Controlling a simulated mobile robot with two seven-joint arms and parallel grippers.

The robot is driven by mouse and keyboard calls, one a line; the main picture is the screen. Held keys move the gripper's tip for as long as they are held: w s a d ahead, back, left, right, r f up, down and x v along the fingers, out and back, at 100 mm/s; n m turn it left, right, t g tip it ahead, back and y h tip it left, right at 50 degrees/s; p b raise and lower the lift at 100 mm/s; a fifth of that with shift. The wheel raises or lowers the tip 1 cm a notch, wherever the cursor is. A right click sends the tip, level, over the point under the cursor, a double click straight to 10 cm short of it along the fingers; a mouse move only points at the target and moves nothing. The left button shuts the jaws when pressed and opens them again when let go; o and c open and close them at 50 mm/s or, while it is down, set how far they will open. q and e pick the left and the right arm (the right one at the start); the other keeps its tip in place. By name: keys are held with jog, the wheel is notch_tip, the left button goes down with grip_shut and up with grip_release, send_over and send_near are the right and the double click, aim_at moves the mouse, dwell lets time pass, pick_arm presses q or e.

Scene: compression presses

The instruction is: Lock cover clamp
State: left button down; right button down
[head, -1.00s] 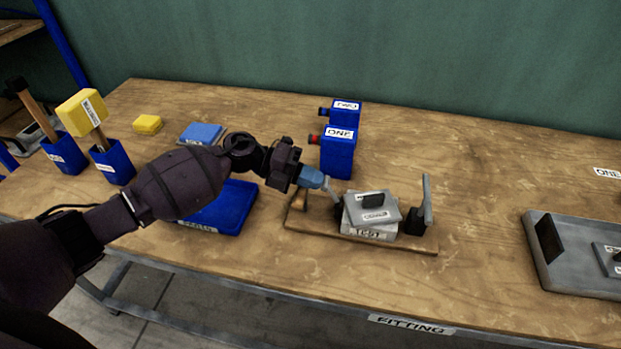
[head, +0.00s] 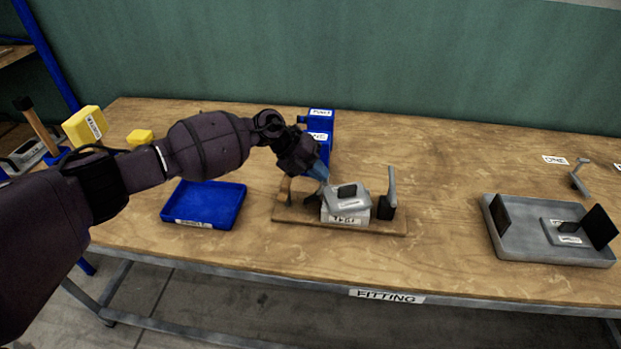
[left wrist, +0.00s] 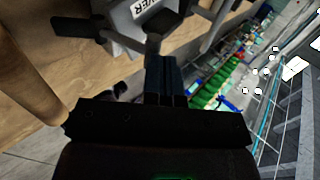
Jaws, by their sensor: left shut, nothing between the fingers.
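A grey cover (head: 347,197) labelled COVER, with a black grip on top, lies on a light block labelled TEST (head: 345,217) on a wooden board (head: 370,227). An upright grey clamp lever (head: 392,182) on a black base stands at the block's right. A dark clamp part (head: 313,199) shows at its left side, partly hidden. My left gripper (head: 320,172), with blue fingers, is shut and empty just above the cover's left edge; contact with the left clamp cannot be told. The left wrist view shows its closed fingers (left wrist: 165,78) beside the cover (left wrist: 140,15). My right gripper is out of view.
A wooden peg (head: 284,188) stands on the board's left end. A blue tray (head: 204,204) lies left, a grey tray (head: 510,246) right. The table between board and grey tray is clear.

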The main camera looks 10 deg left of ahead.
pick_arm(q)
jog(key=shift+w, duration=0.2)
jog(key=shift+r+p, duration=0.35)
jog(key=shift+r, duration=0.1)
jog(key=shift+r+p, duration=0.35)
jog(key=shift+r, duration=0.05)
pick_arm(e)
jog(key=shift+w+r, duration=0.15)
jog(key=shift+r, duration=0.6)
